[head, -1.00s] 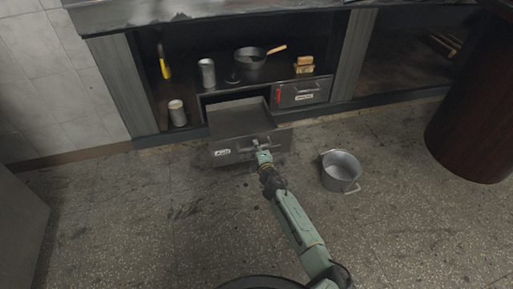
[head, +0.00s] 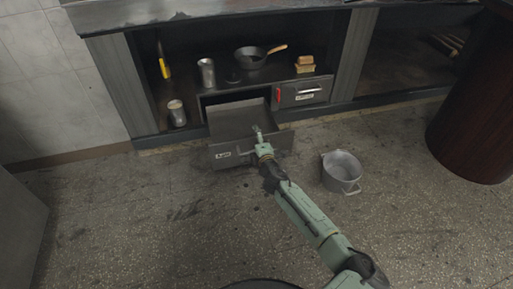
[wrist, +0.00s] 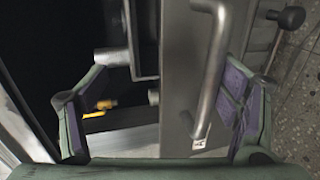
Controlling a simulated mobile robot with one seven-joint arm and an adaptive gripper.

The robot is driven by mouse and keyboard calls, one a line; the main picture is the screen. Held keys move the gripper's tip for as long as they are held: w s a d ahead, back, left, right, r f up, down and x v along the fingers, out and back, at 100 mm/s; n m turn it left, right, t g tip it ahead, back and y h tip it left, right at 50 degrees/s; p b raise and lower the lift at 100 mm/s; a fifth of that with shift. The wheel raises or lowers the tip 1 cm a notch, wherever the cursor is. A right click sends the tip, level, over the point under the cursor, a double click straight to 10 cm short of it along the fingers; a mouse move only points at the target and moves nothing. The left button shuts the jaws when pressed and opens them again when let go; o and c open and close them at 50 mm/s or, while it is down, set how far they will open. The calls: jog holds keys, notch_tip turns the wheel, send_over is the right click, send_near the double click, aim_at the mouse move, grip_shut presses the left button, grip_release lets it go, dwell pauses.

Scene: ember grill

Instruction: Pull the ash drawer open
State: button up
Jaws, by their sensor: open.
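The ash drawer (head: 222,163) is a dark grey box standing pulled out from the lower left of the counter, its inside visible from above. Its front carries a small white label. My gripper (head: 258,133) is over the drawer's front edge in the head view, partly covering the front. In the wrist view my gripper (wrist: 168,85) is open. The drawer's metal bar handle (wrist: 209,75) shows between the fingers, closer to the right finger. I see no grip on it. Whether a finger touches the handle cannot be told.
A second, closed drawer (head: 303,92) with a red mark is to the right. A pan (head: 250,58), a metal can (head: 207,73) and sponge-like blocks (head: 305,64) sit on the shelf. A bucket (head: 341,172) stands on the floor right of my arm. The floor to the left is clear.

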jog(key=o, duration=0.4)
jog(key=r, duration=0.5)
jog(key=shift+w+r, duration=0.1)
jog(key=shift+w, duration=0.2)
jog(key=shift+o, duration=0.3)
jog(key=shift+r, duration=0.3)
jog(key=shift+s+f, duration=0.25)
jog(key=shift+f, duration=0.35)
jog(key=shift+s+f, duration=0.25)
jog(key=shift+f, duration=0.35)
jog(key=shift+c, duration=0.4)
jog(key=shift+s+d+r+p, duration=0.1)
jog(key=shift+s+r+p, duration=0.1)
jog(key=shift+p, duration=0.1)
jog(key=shift+c, duration=0.7)
jog(key=shift+s+d+r, duration=0.1)
jog(key=shift+s, duration=0.2)
jog(key=c, duration=0.8)
jog(key=shift+s+d+p, duration=0.1)
jog(key=shift+s+p, duration=0.15)
jog(key=shift+p, duration=0.15)
jog(key=shift+c, duration=0.6)
jog(key=f+p+v, duration=0.1)
jog(key=p+v, duration=0.3)
jog(key=v, duration=0.6)
jog(key=shift+s, duration=0.45)
